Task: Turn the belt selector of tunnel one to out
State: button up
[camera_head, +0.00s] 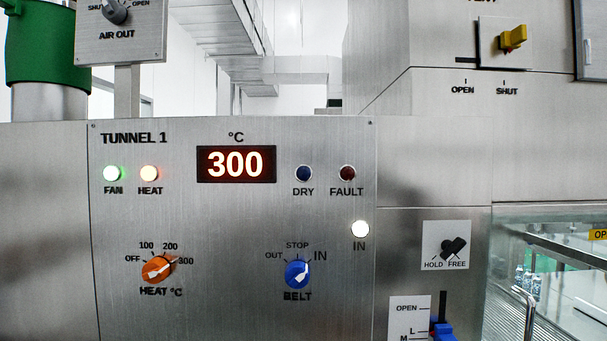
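The belt selector (298,273) is a round blue knob with a white pointer, low on the steel panel marked TUNNEL 1 (230,221). Its scale reads OUT at the left, STOP at the top and IN at the right. The white pointer leans up and to the right, toward IN. A white lamp (360,229) marked IN is lit to the upper right of the knob. My gripper is not in view.
An orange heat knob (158,269) sits left of the belt selector, pointing toward 300. The red display (236,164) reads 300. FAN and HEAT lamps are lit; DRY and FAULT look dark. A black HOLD/FREE lever (453,247) and a blue slider (441,330) are at the right.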

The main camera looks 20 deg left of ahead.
aim_at(297, 274)
jog(key=u, duration=1.3)
